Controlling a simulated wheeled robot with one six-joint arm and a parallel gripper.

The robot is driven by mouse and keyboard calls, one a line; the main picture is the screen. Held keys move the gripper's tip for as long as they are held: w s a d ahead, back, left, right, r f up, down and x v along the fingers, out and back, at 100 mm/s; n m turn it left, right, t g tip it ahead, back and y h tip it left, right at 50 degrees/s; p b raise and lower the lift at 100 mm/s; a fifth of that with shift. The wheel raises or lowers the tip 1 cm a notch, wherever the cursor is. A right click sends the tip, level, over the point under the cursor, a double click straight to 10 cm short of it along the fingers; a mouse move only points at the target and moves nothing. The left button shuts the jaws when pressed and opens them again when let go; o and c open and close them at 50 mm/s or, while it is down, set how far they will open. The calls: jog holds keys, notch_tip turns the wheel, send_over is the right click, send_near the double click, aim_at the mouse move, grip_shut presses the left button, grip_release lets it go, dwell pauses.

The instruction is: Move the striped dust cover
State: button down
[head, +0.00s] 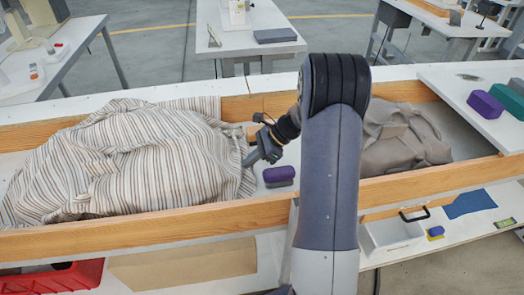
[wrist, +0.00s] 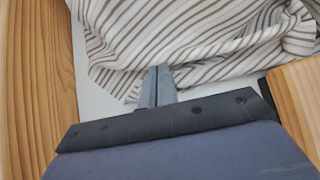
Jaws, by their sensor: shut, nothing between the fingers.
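The striped dust cover (head: 130,155) is a rumpled white cloth with brown stripes. My gripper (head: 252,160) is at the right edge of the cover in the head view. In the wrist view my gripper (wrist: 157,82) is shut and empty, its fingertips at the near edge of the cover (wrist: 190,40). I cannot tell whether they touch the cloth.
A purple block on a grey one (head: 279,174) lies just right of my gripper. A plain brown-grey cloth (head: 400,138) is heaped right of my arm. Wooden rails (head: 150,231) edge the bench. A white board (head: 470,95) at the right carries purple and green blocks.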

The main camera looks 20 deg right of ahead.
aim_at(228, 169)
jog(key=shift+w+a+f, duration=0.15)
jog(key=shift+w+a, duration=0.05)
jog(key=shift+a, duration=0.95)
jog(key=shift+w+a+f, duration=0.1)
jog(key=shift+w+a, duration=0.1)
jog(key=shift+a, duration=0.9)
